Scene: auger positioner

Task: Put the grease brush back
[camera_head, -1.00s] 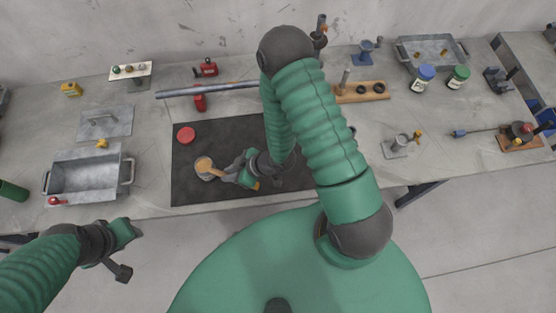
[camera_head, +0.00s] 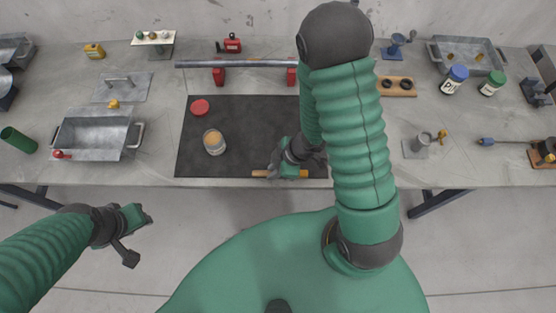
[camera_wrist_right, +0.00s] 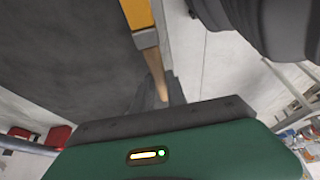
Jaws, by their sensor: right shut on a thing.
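The grease brush (camera_head: 262,173) lies sideways in my right gripper (camera_head: 281,170), near the front edge of the black mat (camera_head: 240,115) in the head view. My right gripper is shut on its handle. In the right wrist view the handle (camera_wrist_right: 153,58) is light wood with a yellow part, and it runs between the fingers (camera_wrist_right: 160,92). An open tin (camera_head: 214,143) with tan contents stands on the mat, left of the gripper and apart from the brush. My left gripper (camera_head: 138,214) hangs in front of the bench and looks empty; its jaw opening is unclear.
A red lid (camera_head: 200,107) lies on the mat. A metal tube (camera_head: 235,64) rests on red supports behind it. A metal tray (camera_head: 95,138) is at left. A grey stand (camera_head: 416,146), wooden rack (camera_head: 397,86) and jars (camera_head: 454,79) are at right. My right arm hides part of the bench.

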